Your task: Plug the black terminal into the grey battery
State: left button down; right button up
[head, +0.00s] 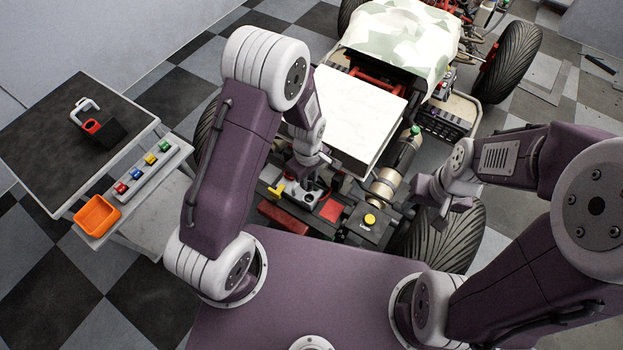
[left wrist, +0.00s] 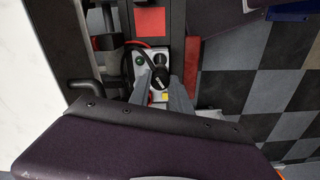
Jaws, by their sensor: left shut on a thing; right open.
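The grey battery (left wrist: 140,60) shows in the left wrist view as a pale box with a green dot, a yellow label and dark round parts on top. In the head view it is mostly hidden by my left wrist. My left gripper (left wrist: 161,88) is shut on the black terminal (left wrist: 158,79), a dark piece between its fingers, over the battery's top. I cannot tell whether the terminal is seated or just above it. In the head view my left gripper (head: 303,187) points down into the vehicle's frame. My right gripper (head: 447,190) is open and empty, right of the frame.
A black box with a yellow button (head: 370,219) and a red square (head: 331,210) lie right of the battery. A yellow handle (head: 277,190) is close on its left. A white panel (head: 362,112) stands behind. A side table (head: 50,150) with an orange bin (head: 97,216) is left.

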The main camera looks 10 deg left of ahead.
pick_arm(q)
jog(key=shift+a+f+b, duration=0.1)
jog(key=shift+f+b, duration=0.2)
jog(key=shift+f, duration=0.2)
notch_tip(320, 180, down, 5)
jog(key=b, duration=0.3)
jog(key=shift+r, duration=0.1)
dwell(1.5)
jog(key=shift+f+b, duration=0.85)
jog(key=shift+f, duration=0.65)
jog(key=c, duration=1.1)
grip_release()
jog(key=shift+r, duration=0.1)
